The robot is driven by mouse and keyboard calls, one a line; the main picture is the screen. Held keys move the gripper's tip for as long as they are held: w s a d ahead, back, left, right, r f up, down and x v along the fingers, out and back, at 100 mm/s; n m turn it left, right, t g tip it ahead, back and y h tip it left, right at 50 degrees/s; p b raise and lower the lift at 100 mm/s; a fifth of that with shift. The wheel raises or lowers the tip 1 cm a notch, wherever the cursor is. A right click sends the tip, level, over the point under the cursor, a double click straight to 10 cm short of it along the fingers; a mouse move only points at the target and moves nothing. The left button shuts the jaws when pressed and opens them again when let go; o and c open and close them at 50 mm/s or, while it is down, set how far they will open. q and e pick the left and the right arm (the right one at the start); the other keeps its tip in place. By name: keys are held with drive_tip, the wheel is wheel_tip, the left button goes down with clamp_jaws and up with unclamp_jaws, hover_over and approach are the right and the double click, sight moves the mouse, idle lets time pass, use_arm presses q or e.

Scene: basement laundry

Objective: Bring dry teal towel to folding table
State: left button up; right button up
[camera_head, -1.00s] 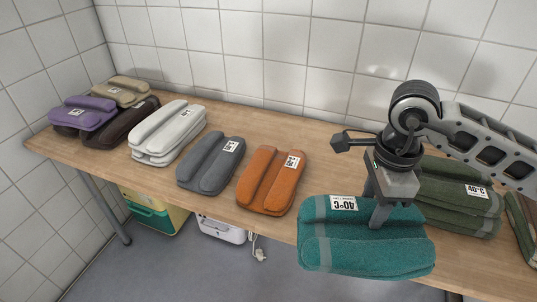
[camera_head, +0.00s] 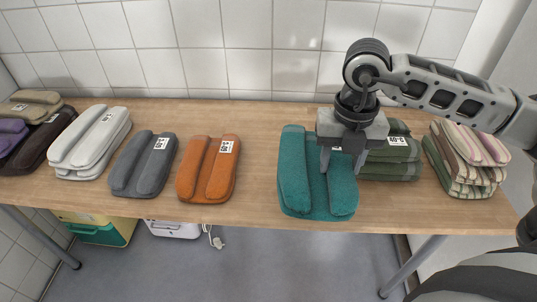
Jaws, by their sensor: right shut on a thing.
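The teal towel (camera_head: 295,180) is folded, with two thick rolls along its sides. It is at the front edge of the wooden folding table (camera_head: 255,118), right of the orange towel. My right gripper (camera_head: 342,165) comes down from above and is shut on the teal towel, near its right roll. I cannot tell whether the towel rests on the tabletop or hangs just above it. My left gripper is not in view.
Right of the teal towel are a dark green towel stack (camera_head: 395,158) and a striped stack (camera_head: 465,160). To its left lie an orange towel (camera_head: 209,170), a grey towel (camera_head: 143,165) and white towels (camera_head: 90,143). Bare wood lies between orange and teal.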

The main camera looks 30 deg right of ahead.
sight(311, 148)
drive_tip(key=w+f, duration=0.1)
drive_tip(key=w, duration=0.1)
drive_tip(key=w+f, duration=0.1)
drive_tip(key=w, duration=0.2)
drive_tip(key=w+a+f+p, duration=0.1)
drive_tip(key=w, duration=0.2)
drive_tip(key=shift+w+f, duration=0.1)
drive_tip(key=shift+f, duration=0.05)
drive_tip(key=w+f, duration=0.4)
drive_tip(key=f, duration=0.1)
drive_tip(key=shift+w+f, duration=0.45)
drive_tip(key=shift+f, duration=0.1)
drive_tip(key=shift+w+f, duration=0.1)
drive_tip(key=shift+f, duration=1.5)
drive_tip(key=shift+f, duration=0.15)
drive_tip(key=o, duration=1)
drive_tip(key=shift+c, duration=0.2)
